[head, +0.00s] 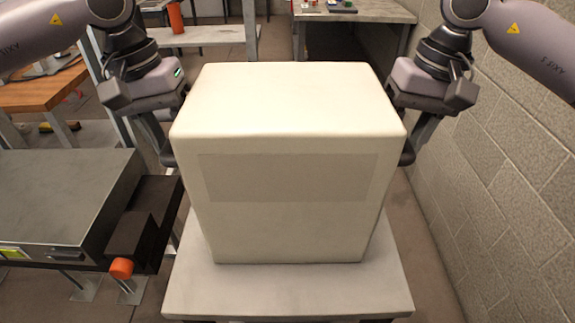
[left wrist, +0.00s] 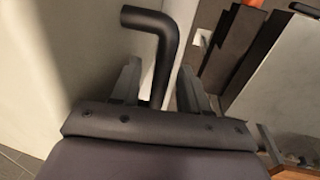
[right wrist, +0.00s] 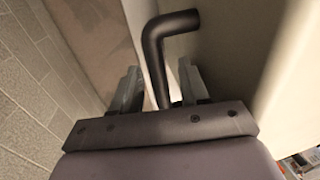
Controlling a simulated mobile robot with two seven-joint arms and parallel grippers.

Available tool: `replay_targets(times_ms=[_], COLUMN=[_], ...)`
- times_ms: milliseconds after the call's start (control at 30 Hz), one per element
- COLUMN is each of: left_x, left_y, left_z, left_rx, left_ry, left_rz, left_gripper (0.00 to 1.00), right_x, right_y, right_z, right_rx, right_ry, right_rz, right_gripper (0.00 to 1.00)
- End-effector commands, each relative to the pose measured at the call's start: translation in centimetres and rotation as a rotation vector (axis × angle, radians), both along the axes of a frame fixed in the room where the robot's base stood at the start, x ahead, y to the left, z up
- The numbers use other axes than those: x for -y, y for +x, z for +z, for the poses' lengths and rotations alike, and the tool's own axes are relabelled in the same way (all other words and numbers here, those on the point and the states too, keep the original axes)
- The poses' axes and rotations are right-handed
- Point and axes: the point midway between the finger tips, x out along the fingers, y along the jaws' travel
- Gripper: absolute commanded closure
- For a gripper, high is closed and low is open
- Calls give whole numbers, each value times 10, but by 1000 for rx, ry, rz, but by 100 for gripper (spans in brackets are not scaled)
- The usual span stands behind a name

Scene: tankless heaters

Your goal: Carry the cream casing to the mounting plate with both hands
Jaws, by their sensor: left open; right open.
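The cream casing (head: 288,100), a large box with a faint rectangular panel on its front, stands upright on a grey-topped stand (head: 290,290). A dark bent handle (left wrist: 158,45) on one side of the casing passes between the fingers of my left gripper (head: 158,138), which is open. A matching handle (right wrist: 165,40) on the other side lies between the fingers of my right gripper (head: 420,138), also open. In the head view the casing partly hides both fingertips and handles. I cannot make out the mounting plate.
A grey block wall (head: 500,130) runs close along the right. A grey flat-topped bench (head: 60,195) with an orange knob (head: 121,268) stands close on the left. A wooden table (head: 40,90) and a workbench (head: 365,12) are farther back.

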Motion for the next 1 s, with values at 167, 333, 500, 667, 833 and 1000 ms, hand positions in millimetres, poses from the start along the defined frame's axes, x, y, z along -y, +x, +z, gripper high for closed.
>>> replay_targets(times_ms=[167, 333, 500, 667, 833, 1000], left_x=[1, 1, 1, 1, 1, 1], left_y=[0, 0, 0, 0, 0, 0], left_z=[-7, -7, -7, -6, -6, -6], left_rx=[1, 1, 0, 0, 1, 1], left_ry=[-1, -1, -1, -1, -1, -1], left_rz=[1, 1, 1, 1, 1, 1], left_gripper=[55, 55, 94, 100, 100, 100], right_x=[-1, -1, -1, -1, -1, -1], right_y=[0, 0, 0, 0, 0, 0], right_z=[-7, -7, -7, -6, -6, -6], right_rx=[-1, -1, 0, 0, 0, 0], right_ry=[0, 0, 0, 0, 0, 0], right_rz=[0, 0, 0, 0, 0, -1], right_gripper=[55, 55, 94, 100, 100, 100])
